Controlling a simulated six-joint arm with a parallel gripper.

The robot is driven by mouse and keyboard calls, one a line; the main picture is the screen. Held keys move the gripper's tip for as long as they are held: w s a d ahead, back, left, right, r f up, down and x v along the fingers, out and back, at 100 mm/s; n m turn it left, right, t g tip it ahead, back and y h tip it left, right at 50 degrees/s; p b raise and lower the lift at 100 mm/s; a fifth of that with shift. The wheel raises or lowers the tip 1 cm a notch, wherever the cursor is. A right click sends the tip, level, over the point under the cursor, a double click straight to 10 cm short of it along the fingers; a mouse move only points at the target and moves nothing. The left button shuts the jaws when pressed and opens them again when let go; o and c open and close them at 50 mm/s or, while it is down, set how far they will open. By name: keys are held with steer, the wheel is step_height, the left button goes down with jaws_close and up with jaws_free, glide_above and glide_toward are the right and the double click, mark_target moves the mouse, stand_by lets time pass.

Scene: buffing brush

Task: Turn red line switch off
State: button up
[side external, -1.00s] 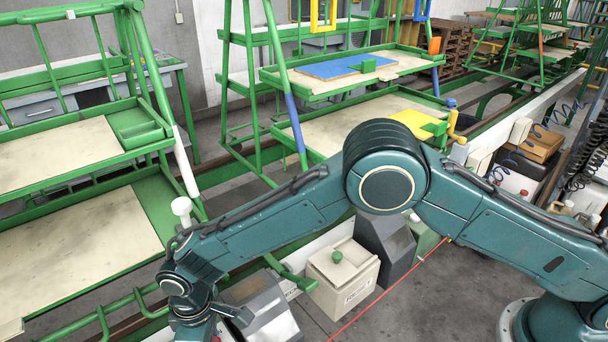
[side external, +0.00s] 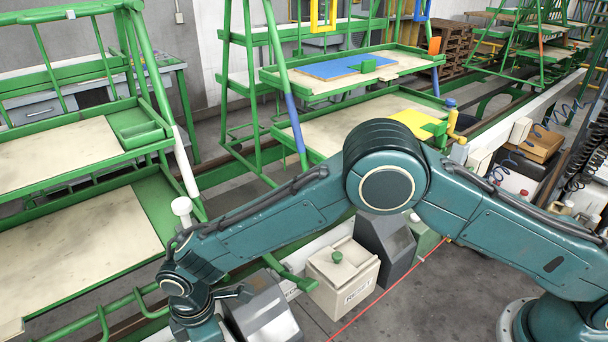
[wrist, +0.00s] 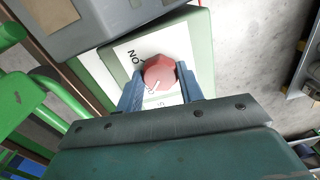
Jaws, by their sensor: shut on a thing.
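The red line switch (wrist: 159,72) is a red knob on a white label plate of a pale green box (wrist: 193,28), in the wrist view. Part of the word "NO" or "ON" shows to the left of the knob. My gripper (wrist: 160,85) has its two blue fingers on either side of the knob and is shut on it. A small white mark shows on the knob's lower left. In the side external view the end of my arm is low at the bottom left, and the red switch is hidden there.
In the side external view a cream box with a green knob (side external: 337,257) and a grey box (side external: 385,241) stand to the right of my wrist. Green racks with boards (side external: 70,225) stand at the left. A green tube frame (wrist: 28,95) is close in the wrist view. A thin red line (side external: 385,293) crosses beside the boxes.

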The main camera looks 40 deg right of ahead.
steer(key=o, duration=1)
steer(key=shift+r, duration=0.1)
step_height(320, 180, up, 14)
stand_by(0.4)
